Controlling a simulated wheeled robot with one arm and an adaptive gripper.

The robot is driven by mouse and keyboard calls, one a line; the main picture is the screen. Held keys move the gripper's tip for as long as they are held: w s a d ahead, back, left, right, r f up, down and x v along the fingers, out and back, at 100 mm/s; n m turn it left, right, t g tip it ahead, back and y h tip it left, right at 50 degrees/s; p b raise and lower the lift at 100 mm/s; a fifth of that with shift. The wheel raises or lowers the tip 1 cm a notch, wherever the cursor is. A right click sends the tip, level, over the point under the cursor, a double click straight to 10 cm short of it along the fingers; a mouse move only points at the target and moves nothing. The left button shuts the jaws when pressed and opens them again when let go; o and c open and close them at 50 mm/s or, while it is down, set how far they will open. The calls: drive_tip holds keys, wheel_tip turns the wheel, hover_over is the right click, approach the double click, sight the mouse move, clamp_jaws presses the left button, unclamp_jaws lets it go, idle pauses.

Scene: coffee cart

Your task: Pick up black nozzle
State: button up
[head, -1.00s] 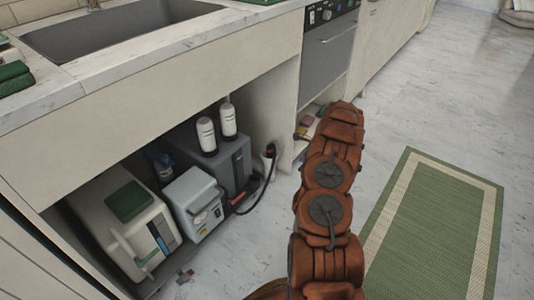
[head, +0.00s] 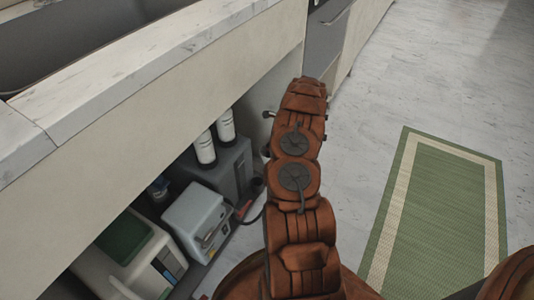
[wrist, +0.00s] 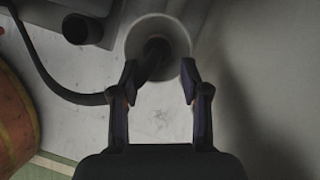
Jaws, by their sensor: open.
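My gripper (wrist: 158,80) is open in the wrist view, with one finger on each side. A dark, round-ended piece that looks like the black nozzle (wrist: 154,56) shows between and just beyond the fingertips. It sits at the mouth of a white round holder (wrist: 135,40). A black hose (wrist: 80,97) runs from the left toward it. I cannot tell whether the fingers touch anything. In the head view my arm hides the nozzle, and the fingers are mostly hidden too.
Under the counter (head: 150,60) stand a grey machine (head: 232,165) with two white bottles (head: 206,148), a small grey box (head: 195,215) and a cream machine (head: 130,255). The counter edge overhangs them. A green mat (head: 440,210) lies on the open floor at right.

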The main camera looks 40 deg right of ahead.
drive_tip(key=b+x, duration=0.1)
drive_tip(key=x, duration=0.2)
drive_tip(key=b+x, duration=0.1)
drive_tip(key=x, duration=0.1)
drive_tip(key=shift+w+a+f+b, duration=0.2)
drive_tip(key=shift+a+f+b, duration=0.1)
drive_tip(key=shift+r, duration=0.1)
clamp_jaws()
